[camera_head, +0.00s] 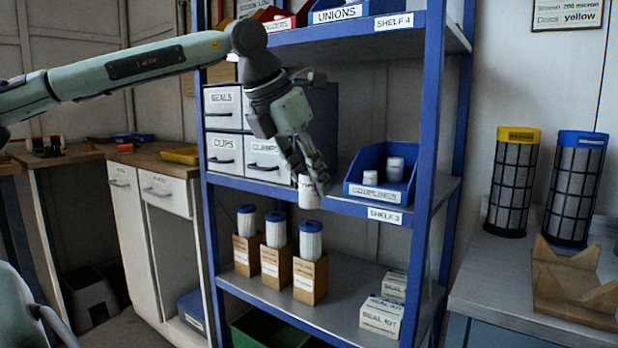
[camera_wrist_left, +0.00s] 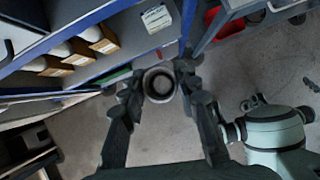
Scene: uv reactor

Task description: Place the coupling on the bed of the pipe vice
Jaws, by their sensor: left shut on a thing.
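A white coupling (camera_head: 309,192) is held between the fingertips of my left gripper (camera_head: 305,176), in front of the edge of shelf 3. In the left wrist view the coupling (camera_wrist_left: 159,84) shows end-on as a pale ring, with the two fingers of my left gripper (camera_wrist_left: 158,88) shut on either side of it and clear floor behind. The blue COUPLINGS bin (camera_head: 382,190) stands on shelf 3 to the right, with white couplings (camera_head: 395,169) in it. I cannot make out the pipe vice in either view. My right gripper is not in view.
The blue shelf unit (camera_head: 432,150) stands close around the gripper. Drawers marked SEALS, CLIPS and CLAMPS (camera_head: 264,158) are just left. Below are boxed filter cartridges (camera_head: 275,258) and SEAL KIT boxes (camera_head: 380,316). A grey bench (camera_head: 490,290) at right bears a wooden cradle (camera_head: 575,285) and mesh cylinders (camera_head: 513,182).

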